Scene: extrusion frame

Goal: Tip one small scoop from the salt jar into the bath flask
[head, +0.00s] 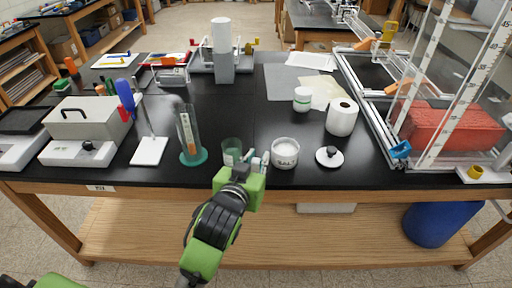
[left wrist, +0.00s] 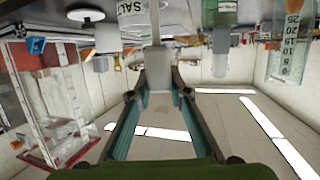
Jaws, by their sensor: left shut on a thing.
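The salt jar (head: 285,153) is white, open and labelled SALT, near the table's front edge. Its label also shows at the top of the left wrist view (left wrist: 133,14). A small green-tinted vessel (head: 231,150), apparently the bath flask, stands just left of it; it shows in the left wrist view (left wrist: 221,14). My left gripper (head: 254,161) is at the front edge, between flask and jar. In the left wrist view its fingers are shut on a pale, slim piece (left wrist: 158,78), apparently the scoop's handle. The scoop's bowl and contents cannot be made out. My right gripper is not in view.
A white lid with a black knob (head: 329,157) lies right of the jar. A tall clear cylinder (head: 189,133) on a green foot stands left of the flask. The black table's middle is clear.

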